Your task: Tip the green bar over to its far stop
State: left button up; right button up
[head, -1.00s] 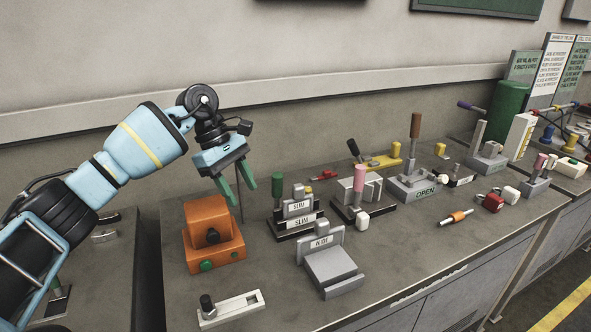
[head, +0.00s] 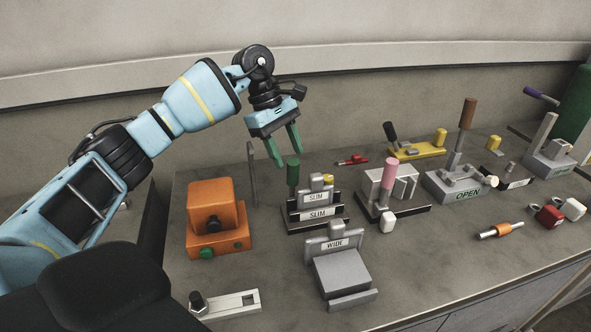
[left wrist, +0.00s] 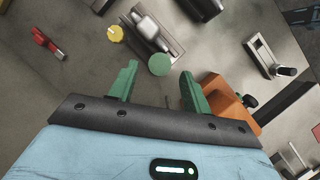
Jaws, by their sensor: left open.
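The green bar (head: 293,174) is a short dark-green grip standing upright at the left end of a black-based fixture with two SLIM labels. My left gripper (head: 287,157), with green fingers, is open just above the bar and points down. In the left wrist view the bar's round green top (left wrist: 159,64) lies between the two open fingertips (left wrist: 160,71), and I see no contact. The lower part of the bar is hidden in that view. My right gripper is in neither view.
An orange block (head: 217,195) stands left of the bar, with a thin grey post (head: 252,172) behind it. The grey WIDE fixture (head: 341,275) is in front. A pink-handled fixture (head: 390,175) is to the right. The bench behind the bar is mostly clear.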

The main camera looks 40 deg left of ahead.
aim_at(298, 177)
pick_arm(q)
jog(key=shift+p+x, duration=0.3)
jog(key=shift+x, duration=2.65)
jog(key=shift+w, duration=0.1)
grip_shut()
